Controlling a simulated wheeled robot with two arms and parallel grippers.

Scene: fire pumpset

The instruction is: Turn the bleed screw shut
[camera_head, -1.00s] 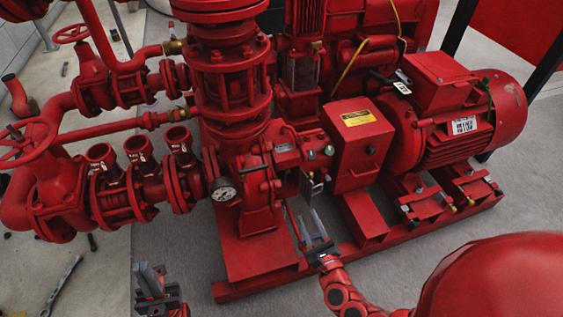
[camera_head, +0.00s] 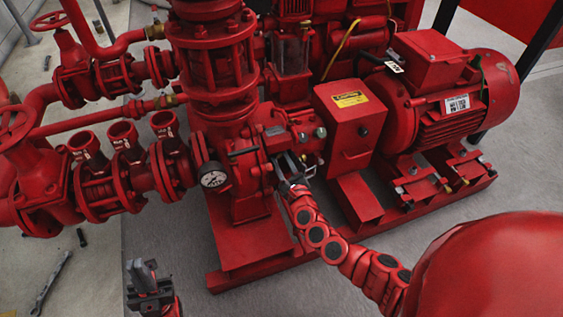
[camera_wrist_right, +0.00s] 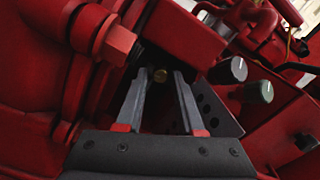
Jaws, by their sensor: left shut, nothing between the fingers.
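My right gripper (camera_head: 287,162) reaches up to the red pump housing (camera_head: 249,204) beside the gearbox cover. My left gripper (camera_head: 148,274) is shut and empty, low at the left, away from the pump.
A pressure gauge (camera_head: 213,175) sits left of my right gripper. A red box with a yellow label (camera_head: 349,114) stands to its right.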

